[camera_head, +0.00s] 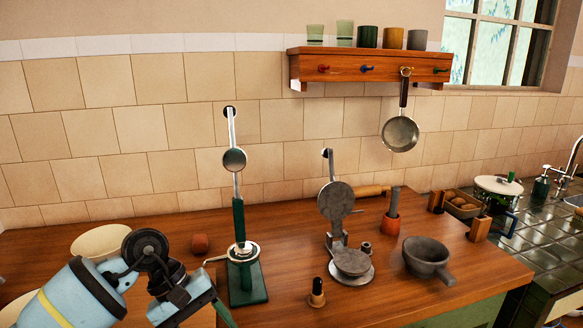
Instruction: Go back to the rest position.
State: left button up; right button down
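My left arm comes in from the lower left, and my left gripper (200,294) is low over the front left of the wooden counter (290,301). It is just left of the green lever press (248,284), and I cannot tell whether they touch. The fingers are small and partly hidden, so I cannot tell whether they are open or shut. I see nothing clearly held in them. My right gripper is not in view.
A grey round-plate press (338,203) stands open mid-counter. Right of it are a grey bowl with a handle (428,257) and a red-based pestle-like tool (391,228). A small dark stamp (317,293) stands in front. A pan (400,134) hangs from the wall shelf (340,68).

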pick_arm(q)
jog(key=s+d+n+t+h+p, duration=0.1)
jog(key=s+d+n+t+h, duration=0.1)
jog(key=s+d+n+h, duration=0.55)
jog(key=s+d+n+t+h+p, duration=0.1)
jog(key=s+d+n+t+h, duration=0.1)
jog(key=d+n+h, duration=0.6)
jog(key=s+a+f+n+t+y+p, duration=0.15)
jog(key=a+f+n+t+y, duration=0.5)
jog(key=n, duration=1.15)
jog(key=s+a+f+n+t+y, duration=0.3)
jog(key=a+f+n+t+y, duration=0.4)
jog(key=n, duration=1.1)
jog(key=s+a+f+n+g+y, duration=0.3)
jog(key=s+f+n, duration=0.3)
jog(key=s, duration=0.3)
jog(key=s+a+f+n+g+y+p, duration=0.1)
jog(key=s+a+f+n+g+y, duration=0.2)
jog(key=s+f+n, duration=0.3)
jog(key=s+a+n+g, duration=0.1)
jog(key=s, duration=0.3)
jog(key=shift+s+a, duration=0.2)
jog(key=shift+s, duration=0.05)
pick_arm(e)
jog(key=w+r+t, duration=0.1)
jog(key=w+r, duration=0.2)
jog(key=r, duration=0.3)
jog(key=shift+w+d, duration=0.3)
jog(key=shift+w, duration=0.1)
